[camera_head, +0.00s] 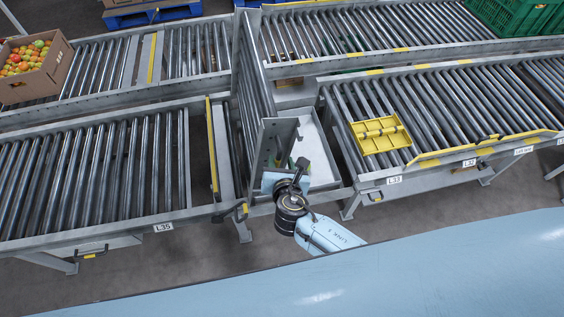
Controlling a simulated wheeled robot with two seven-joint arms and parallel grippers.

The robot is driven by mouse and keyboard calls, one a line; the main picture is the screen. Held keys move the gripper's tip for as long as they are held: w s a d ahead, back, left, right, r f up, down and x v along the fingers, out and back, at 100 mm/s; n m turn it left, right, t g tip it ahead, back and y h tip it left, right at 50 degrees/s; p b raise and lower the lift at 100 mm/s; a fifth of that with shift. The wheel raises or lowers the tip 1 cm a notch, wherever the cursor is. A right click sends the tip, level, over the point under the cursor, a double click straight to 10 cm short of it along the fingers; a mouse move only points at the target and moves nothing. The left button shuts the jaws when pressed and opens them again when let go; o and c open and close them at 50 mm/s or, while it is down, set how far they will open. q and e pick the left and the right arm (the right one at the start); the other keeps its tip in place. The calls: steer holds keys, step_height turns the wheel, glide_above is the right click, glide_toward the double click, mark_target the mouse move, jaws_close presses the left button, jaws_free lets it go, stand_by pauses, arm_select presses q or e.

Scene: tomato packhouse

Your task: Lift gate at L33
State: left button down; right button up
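A roller gate section (252,82) stands tipped up on its side, steeply upright, in the gap between the conveyor labelled L35 (163,227) and the one labelled L33 (394,180). Its grey end plate (271,142) faces the near side. My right gripper (290,174) is at the near lower end of the gate, close beside the end plate. The wrist and the gate edge hide its fingertips, so I cannot see whether they touch or hold the gate. My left gripper is not in view.
A yellow frame (380,134) lies on the L33 rollers. A yellow-edged bar (213,148) stands at the end of L35. A cardboard box (55,75) of tomatoes is at far left, a green crate (515,14) at far right. Grey floor shows below the conveyors.

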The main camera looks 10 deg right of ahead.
steer(key=shift+s+d+f, duration=0.1)
steer(key=shift+d, duration=0.1)
steer(key=p+v, duration=0.1)
steer(key=v, duration=1.2)
steer(key=shift+r, duration=0.25)
steer(key=shift+s+a+f, duration=0.1)
